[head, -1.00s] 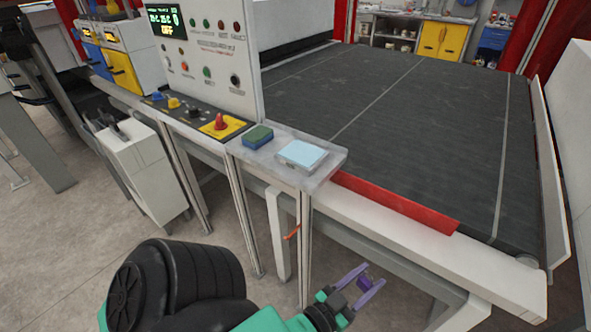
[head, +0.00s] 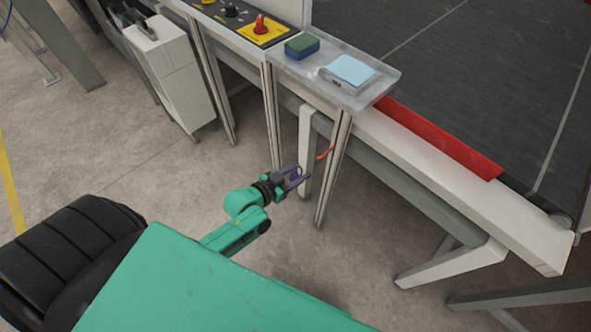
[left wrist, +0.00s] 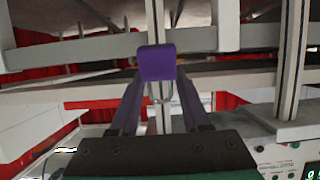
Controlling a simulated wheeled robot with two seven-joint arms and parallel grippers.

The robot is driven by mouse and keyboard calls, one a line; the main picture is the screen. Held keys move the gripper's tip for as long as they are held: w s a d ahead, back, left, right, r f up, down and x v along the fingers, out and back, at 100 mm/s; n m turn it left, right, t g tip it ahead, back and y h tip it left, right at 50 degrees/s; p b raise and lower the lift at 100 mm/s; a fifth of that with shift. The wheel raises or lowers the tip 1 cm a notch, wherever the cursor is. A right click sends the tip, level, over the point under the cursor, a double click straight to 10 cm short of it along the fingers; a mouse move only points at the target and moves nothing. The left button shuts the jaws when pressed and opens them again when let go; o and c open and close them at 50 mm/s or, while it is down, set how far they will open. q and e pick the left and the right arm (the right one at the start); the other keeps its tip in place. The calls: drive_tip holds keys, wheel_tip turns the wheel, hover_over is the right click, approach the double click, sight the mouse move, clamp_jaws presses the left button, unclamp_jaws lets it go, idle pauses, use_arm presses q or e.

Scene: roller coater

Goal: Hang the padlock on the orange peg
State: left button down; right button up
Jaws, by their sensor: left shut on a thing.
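The orange peg (head: 325,153) is a short slanted rod on the metal leg under the machine's side shelf in the head view. I cannot make it out in the left wrist view. My left gripper (head: 298,178) is just left of and below the peg in the picture, apart from it. It is shut on the padlock, which has a purple body (left wrist: 157,62) and a thin metal shackle in the left wrist view. In the head view the padlock is small and hard to tell from the purple fingers. My right gripper is not in view.
The shelf (head: 391,84) above the peg holds a green and blue sponge (head: 302,46) and a light blue pad (head: 349,71). Metal legs (head: 333,170) and the white frame rail (head: 440,180) stand close by. A white cabinet (head: 175,80) stands left; floor between is free.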

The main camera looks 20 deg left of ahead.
use_arm(q)
drive_tip(key=shift+d+r+b+x, duration=0.15)
drive_tip(key=shift+r+b+x, duration=0.15)
drive_tip(key=shift+b+x, duration=0.8)
drive_tip(key=shift+d+r+b+x, duration=0.1)
drive_tip(key=shift+r+b+x, duration=0.35)
drive_tip(key=shift+x, duration=1.15)
drive_tip(key=shift+d+r+b+x, duration=0.1)
drive_tip(key=shift+d+b+x, duration=0.05)
drive_tip(key=shift+b+x, duration=1)
drive_tip(key=shift+w+d+f, duration=0.1)
drive_tip(key=shift+w+f, duration=0.05)
drive_tip(key=shift+w, duration=0.35)
drive_tip(key=b, duration=0.3)
drive_tip(key=w+f+t+b, duration=0.1)
drive_tip(key=b, duration=0.2)
drive_tip(key=shift+d+t+h, duration=0.15)
drive_tip(key=shift+t+h, duration=0.15)
drive_tip(key=shift+w+d+f+t+h+b, duration=0.2)
drive_tip(key=shift+w+t+b, duration=0.2)
drive_tip(key=shift+b, duration=0.8)
drive_tip(key=shift+w+d+f+t+h+b, duration=0.2)
drive_tip(key=shift+w+b, duration=0.3)
drive_tip(key=shift+b, duration=0.75)
drive_tip(key=shift+w+d+t+h+b, duration=0.2)
drive_tip(key=shift+w+t+b, duration=0.25)
drive_tip(key=shift+b, duration=0.75)
drive_tip(key=shift+c, duration=1.4)
unclamp_jaws()
